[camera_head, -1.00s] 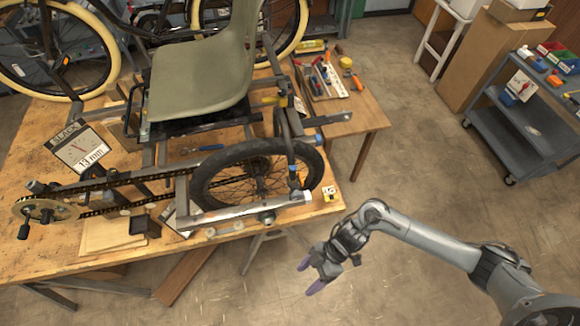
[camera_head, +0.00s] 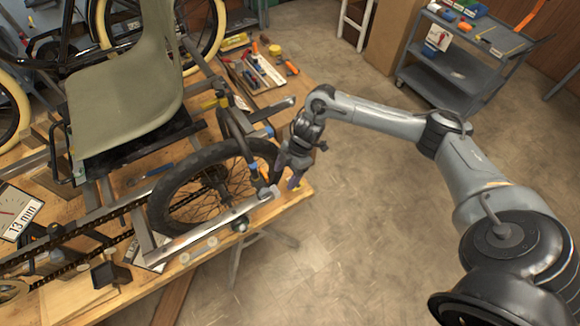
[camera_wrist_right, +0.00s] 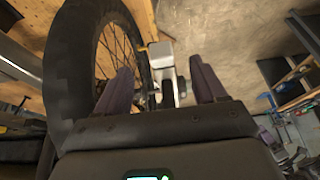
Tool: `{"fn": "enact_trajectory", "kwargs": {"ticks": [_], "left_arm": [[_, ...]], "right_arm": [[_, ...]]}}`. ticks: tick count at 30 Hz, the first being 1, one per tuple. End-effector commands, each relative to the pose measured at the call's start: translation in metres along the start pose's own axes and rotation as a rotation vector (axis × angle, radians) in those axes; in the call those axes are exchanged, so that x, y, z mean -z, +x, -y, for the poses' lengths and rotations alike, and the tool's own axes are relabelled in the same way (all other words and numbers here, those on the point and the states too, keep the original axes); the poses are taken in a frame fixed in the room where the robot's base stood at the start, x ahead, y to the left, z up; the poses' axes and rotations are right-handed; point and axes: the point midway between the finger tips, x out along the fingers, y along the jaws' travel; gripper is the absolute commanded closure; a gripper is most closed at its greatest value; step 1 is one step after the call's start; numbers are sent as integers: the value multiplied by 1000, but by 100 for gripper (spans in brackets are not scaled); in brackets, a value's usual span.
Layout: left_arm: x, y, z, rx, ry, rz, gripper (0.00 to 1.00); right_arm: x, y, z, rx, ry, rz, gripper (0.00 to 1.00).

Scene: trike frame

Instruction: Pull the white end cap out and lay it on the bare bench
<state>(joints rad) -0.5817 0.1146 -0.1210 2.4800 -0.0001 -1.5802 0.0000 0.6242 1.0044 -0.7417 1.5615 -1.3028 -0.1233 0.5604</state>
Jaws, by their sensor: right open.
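The white end cap (camera_head: 268,192) sits at the near right end of the frame's silver side tube (camera_head: 205,230), beside the black-tyred wheel (camera_head: 160,205). My right gripper (camera_head: 286,178) is just to the right of the tube end at the bench edge. In the right wrist view its two purple fingers (camera_wrist_right: 163,82) are open and apart. A pale block-like end (camera_wrist_right: 160,50), which looks like the cap, shows ahead between them, not gripped. Whether a finger touches it I cannot tell. My left gripper is out of view.
The wooden bench (camera_head: 290,207) has a narrow bare strip near its right corner. A tool tray (camera_head: 255,72) lies at the back right. A seat (camera_head: 125,95) stands on the frame. A grey cart (camera_head: 440,70) stands farther off; open floor lies right of the bench.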

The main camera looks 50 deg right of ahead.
Motion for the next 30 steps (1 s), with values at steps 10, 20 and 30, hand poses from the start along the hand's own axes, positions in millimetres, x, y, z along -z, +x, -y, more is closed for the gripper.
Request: {"fn": "enact_trajectory", "kwargs": {"ticks": [10,20,30], "left_arm": [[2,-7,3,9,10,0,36],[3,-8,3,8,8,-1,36],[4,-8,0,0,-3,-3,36]], "right_arm": [[1,51,1,2,1,-1,30],[0,71,1,1,0,1,30],[0,72,1,0,-1,1,40]]}}
